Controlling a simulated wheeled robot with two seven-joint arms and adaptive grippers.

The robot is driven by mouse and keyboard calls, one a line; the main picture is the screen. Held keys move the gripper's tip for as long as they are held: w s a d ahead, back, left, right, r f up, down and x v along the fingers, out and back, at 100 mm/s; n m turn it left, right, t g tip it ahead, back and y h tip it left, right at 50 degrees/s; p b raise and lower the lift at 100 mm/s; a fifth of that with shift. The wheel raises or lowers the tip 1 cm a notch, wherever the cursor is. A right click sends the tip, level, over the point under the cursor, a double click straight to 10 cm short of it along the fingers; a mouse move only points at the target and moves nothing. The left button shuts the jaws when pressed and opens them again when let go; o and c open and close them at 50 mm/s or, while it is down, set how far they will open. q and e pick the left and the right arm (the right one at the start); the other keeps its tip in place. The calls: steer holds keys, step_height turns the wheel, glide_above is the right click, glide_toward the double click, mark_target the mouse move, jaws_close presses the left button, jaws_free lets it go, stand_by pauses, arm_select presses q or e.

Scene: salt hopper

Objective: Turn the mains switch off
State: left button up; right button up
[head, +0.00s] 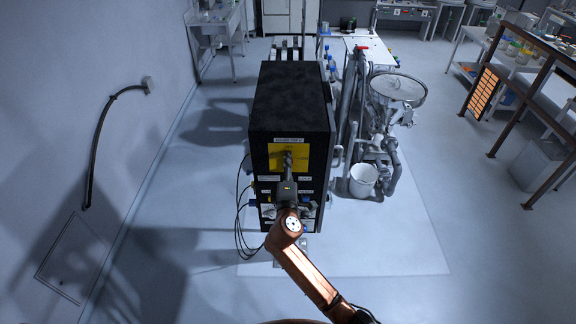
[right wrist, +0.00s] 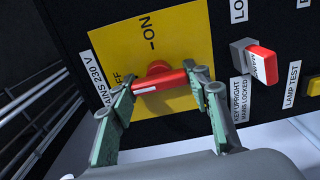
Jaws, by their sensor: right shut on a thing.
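The mains switch (right wrist: 160,82) has a red bar handle on a yellow plate (right wrist: 185,40) marked ON and OFF, beside a MAINS 230 V label. In the right wrist view the bar lies roughly sideways, its left end towards the OFF mark and the ON mark above it. My right gripper (right wrist: 165,90) is shut on the bar, one green finger at each end. In the head view the right gripper (head: 287,165) reaches the yellow plate (head: 273,158) on the black cabinet (head: 290,95) and hides the switch. My left gripper is not in view.
A red-tagged key switch (right wrist: 262,64) and a yellow lamp test button (right wrist: 314,86) sit beside the plate. Cables (head: 240,215) hang left of the cabinet. A hopper (head: 395,95) and white bucket (head: 362,180) stand right of it. The floor in front is clear.

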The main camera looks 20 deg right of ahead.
steer(key=o, duration=1.2)
steer(key=shift+c, duration=0.2)
steer(key=v, duration=1.2)
